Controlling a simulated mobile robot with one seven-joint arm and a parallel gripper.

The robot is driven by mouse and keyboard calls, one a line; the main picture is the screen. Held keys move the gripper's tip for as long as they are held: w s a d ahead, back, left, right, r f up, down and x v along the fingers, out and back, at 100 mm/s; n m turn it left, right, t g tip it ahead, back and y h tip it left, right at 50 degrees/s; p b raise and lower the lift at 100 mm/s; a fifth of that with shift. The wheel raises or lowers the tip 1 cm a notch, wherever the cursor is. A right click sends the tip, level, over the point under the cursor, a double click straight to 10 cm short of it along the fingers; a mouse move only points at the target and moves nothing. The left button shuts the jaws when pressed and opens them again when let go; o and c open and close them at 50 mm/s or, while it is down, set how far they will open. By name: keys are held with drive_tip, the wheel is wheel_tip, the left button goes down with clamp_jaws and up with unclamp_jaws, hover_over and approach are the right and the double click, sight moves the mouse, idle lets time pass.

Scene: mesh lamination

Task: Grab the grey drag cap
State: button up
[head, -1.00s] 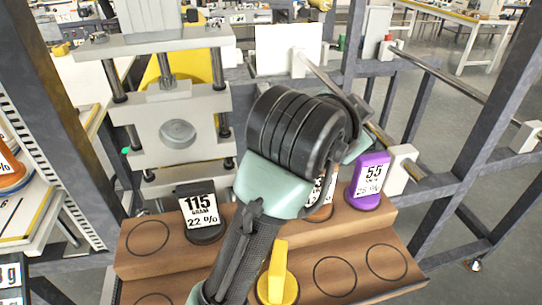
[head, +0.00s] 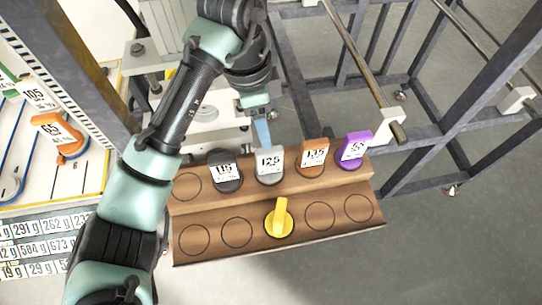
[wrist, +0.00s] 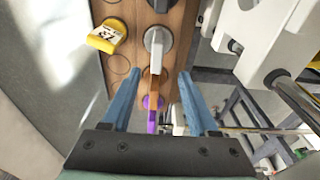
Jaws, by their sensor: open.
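The grey drag cap (head: 270,179) stands upright on the upper step of a wooden rack, with a white label reading 125. In the wrist view the grey cap (wrist: 153,42) lies ahead of the fingertips, roughly in line with the gap between them. My gripper (wrist: 160,74) is open and empty, with its two blue fingers apart. In the head view the gripper (head: 262,130) is just behind and above the grey cap, and only part of its fingers shows. No contact between the fingers and the cap is visible.
On the upper step, the black cap (head: 224,184) stands left of the grey one, the orange cap (head: 312,168) and purple cap (head: 354,163) right. A yellow cap (head: 279,222) is on the lower step of the wooden rack (head: 330,237). A metal frame (head: 440,130) stands right.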

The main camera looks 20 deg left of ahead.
sight(271, 157)
drive_tip(key=f, duration=0.6)
drive_tip(key=shift+w+d+f, duration=0.2)
drive_tip(key=shift+d, duration=0.15)
drive_tip(key=shift+d+f+p, duration=0.2)
drive_tip(key=shift+f+p, duration=0.2)
drive_tip(key=shift+f, duration=0.95)
drive_tip(key=shift+d+f+p, duration=0.2)
drive_tip(key=shift+f+p, duration=0.15)
drive_tip(key=shift+f, duration=1)
clamp_jaws()
drive_tip(key=shift+r, duration=0.1)
